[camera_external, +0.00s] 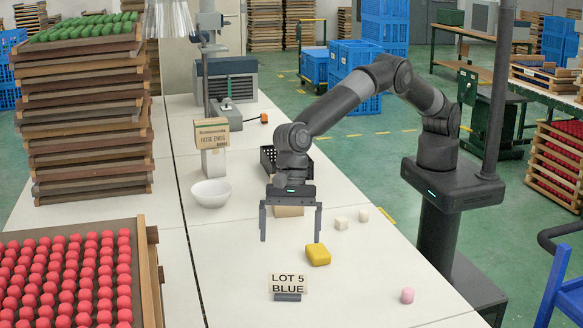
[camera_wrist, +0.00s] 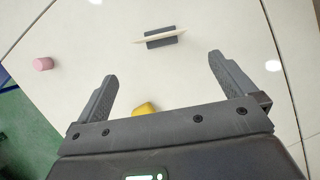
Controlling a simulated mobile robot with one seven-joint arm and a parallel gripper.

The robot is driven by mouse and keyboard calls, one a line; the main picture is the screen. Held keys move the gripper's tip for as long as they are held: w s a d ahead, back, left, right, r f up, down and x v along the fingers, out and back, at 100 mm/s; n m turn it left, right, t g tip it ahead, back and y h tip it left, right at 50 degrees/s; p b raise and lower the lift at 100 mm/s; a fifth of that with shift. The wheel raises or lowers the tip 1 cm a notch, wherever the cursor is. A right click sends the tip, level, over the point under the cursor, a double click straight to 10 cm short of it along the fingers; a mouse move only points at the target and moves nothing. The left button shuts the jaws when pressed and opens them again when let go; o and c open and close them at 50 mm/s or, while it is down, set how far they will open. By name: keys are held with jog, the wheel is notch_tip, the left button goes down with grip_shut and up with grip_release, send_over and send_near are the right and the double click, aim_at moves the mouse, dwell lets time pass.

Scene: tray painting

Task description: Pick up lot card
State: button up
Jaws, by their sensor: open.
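The lot card (camera_external: 289,283) reads "LOT 5 BLUE" and stands upright in a small dark grey holder (camera_external: 288,297) near the front of the white table. In the wrist view the card (camera_wrist: 153,38) shows edge-on as a thin pale strip above its holder (camera_wrist: 162,44). My gripper (camera_external: 291,237) is open and empty, pointing down above the table, farther back than the card. In the wrist view the gripper (camera_wrist: 163,75) has its two fingers wide apart, with the card beyond the fingertips. Nothing is between the fingers.
A yellow block (camera_external: 318,254) lies between my gripper and the card, to the right. A pink piece (camera_external: 407,295) is farther right. A tray of red pieces (camera_external: 147,262) is at left.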

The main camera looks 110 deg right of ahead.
aim_at(288, 280)
jog(key=x, duration=0.6)
jog(key=shift+a+f, duration=0.3)
jog(key=shift+a, duration=0.1)
jog(key=shift+x, duration=2.75)
jog(key=shift+w, duration=0.15)
jog(key=c, duration=0.9)
